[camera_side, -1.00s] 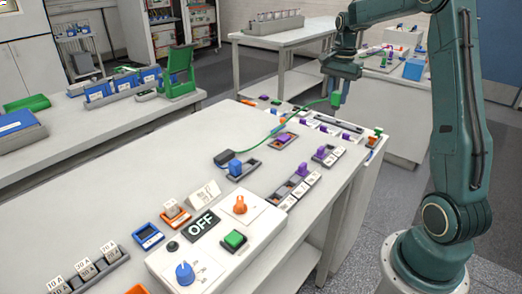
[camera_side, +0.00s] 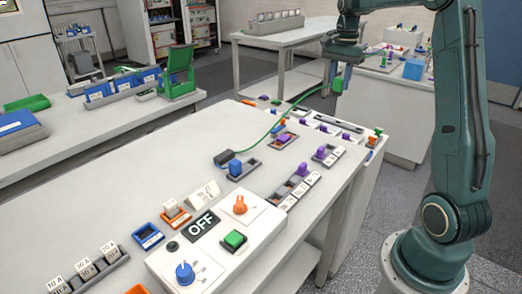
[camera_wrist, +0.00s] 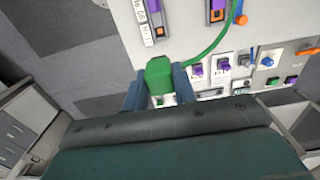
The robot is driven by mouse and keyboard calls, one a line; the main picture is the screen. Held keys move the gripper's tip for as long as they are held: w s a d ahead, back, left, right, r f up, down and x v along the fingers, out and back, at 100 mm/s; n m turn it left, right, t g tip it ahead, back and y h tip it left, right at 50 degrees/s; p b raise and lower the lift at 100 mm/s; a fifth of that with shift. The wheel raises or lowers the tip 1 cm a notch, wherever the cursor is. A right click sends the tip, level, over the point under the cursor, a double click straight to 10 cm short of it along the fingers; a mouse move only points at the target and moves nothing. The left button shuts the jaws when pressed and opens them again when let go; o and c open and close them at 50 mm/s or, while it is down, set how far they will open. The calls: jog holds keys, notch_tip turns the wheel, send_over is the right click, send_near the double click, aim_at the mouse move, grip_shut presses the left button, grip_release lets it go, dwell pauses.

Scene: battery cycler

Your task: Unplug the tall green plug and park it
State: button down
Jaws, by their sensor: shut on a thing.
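My gripper (camera_side: 343,72) is shut on the green plug (camera_side: 338,87) and holds it in the air beyond the far right end of the bench. In the wrist view the green plug (camera_wrist: 160,74) sits between the two fingers of my gripper (camera_wrist: 158,88). A green cable (camera_side: 278,122) runs from the plug down in an arc to a black box (camera_side: 228,157) on the bench. The green cable (camera_wrist: 212,42) also shows in the wrist view. The plug's lower end is clear of any socket in the side view.
The bench top (camera_side: 120,190) carries a blue plug (camera_side: 236,167) in a dark holder and several purple plugs in strips along the right edge. A control box with an OFF sign (camera_side: 201,226) stands at the front. Another table (camera_side: 285,36) stands behind. The bench's middle left is clear.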

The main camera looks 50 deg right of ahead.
jog(key=w+a+f, duration=0.6)
jog(key=w+a, duration=0.1)
jog(key=a, duration=0.4)
jog(key=w+a+f, duration=0.6)
jog(key=w+a, duration=0.2)
jog(key=a, duration=0.3)
jog(key=shift+a+f, duration=0.15)
jog(key=shift+f, duration=0.25)
jog(key=shift+f, duration=0.1)
jog(key=shift+f, duration=3.2)
jog(key=shift+f, duration=0.25)
jog(key=c, duration=1.1)
grip_release()
jog(key=shift+o, duration=0.2)
